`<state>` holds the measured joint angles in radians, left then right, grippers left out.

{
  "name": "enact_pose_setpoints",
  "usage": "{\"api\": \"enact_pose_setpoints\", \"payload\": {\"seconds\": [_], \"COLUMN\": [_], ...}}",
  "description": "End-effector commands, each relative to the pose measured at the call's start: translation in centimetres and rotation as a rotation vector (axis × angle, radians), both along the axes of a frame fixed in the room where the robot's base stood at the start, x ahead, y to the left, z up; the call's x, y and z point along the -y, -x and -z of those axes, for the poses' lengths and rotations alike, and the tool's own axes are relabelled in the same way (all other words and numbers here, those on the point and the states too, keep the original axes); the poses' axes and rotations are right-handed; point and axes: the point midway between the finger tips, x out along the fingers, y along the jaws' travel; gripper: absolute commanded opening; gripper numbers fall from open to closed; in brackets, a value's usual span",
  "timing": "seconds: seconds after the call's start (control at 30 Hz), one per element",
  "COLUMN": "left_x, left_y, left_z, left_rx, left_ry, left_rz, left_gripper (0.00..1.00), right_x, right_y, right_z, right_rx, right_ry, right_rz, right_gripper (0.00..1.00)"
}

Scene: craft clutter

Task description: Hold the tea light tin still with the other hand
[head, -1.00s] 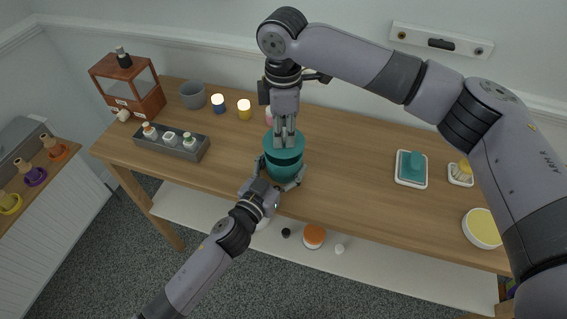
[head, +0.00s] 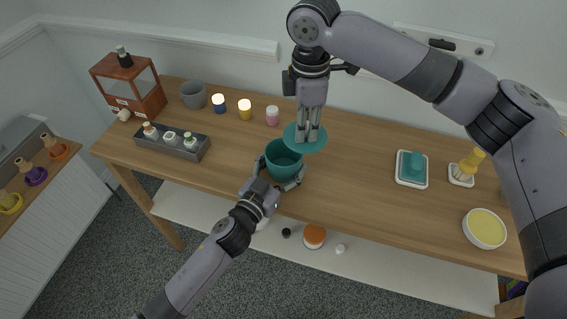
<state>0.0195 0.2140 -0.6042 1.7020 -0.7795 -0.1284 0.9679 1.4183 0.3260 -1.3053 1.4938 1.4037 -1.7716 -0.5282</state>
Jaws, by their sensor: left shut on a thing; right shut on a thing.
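The tea light tin (head: 284,163) is a teal round container standing on the wooden table, with its top open. My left gripper (head: 281,176) is shut around its near side. The teal round lid (head: 316,143) is off the tin, held above and to its right. My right gripper (head: 307,138) points down and is shut on the lid's knob, which the fingers mostly hide. The inside of the tin looks dark and I cannot make out any contents.
Blue, yellow and pink candles (head: 245,109) stand behind the tin. A grey tray of bottles (head: 172,142) and a grey pot (head: 193,95) are to the left. A teal item on a white tray (head: 411,169) and a yellow bowl (head: 484,229) are to the right.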

Motion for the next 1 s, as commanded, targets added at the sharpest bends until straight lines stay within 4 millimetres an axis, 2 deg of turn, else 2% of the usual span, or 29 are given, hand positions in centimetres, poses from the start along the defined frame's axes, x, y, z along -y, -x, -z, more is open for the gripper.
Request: {"api": "enact_pose_setpoints", "payload": {"seconds": [0.03,0.43,0.77,0.8,1.0], "left_x": [-0.2,-0.1,-0.1,-0.1,-0.1], "left_y": [0.0,0.1,0.1,0.1,0.1], "left_z": [0.4,0.5,0.5,0.5,0.4], "left_rx": [-0.007,-0.008,-0.008,-0.008,-0.006], "left_ry": [-0.006,-0.007,-0.007,-0.007,-0.004], "left_rz": [-0.004,-0.003,-0.003,-0.003,-0.003], "left_gripper": [0.3,0.3,0.3,0.71,0.85], "right_x": [0.4,3.1,3.5,3.5,3.4], "right_y": [0.1,0.4,0.5,0.5,0.5], "right_z": [-0.2,-1.5,-1.7,-1.7,-1.7], "right_rx": [0.001,0.001,0.0,0.0,0.001], "right_ry": [-0.001,-0.001,0.0,0.0,0.0], "right_rz": [0.0,-0.001,-0.001,-0.001,-0.001], "right_gripper": [0.0,0.0,0.0,0.0,0.0]}}
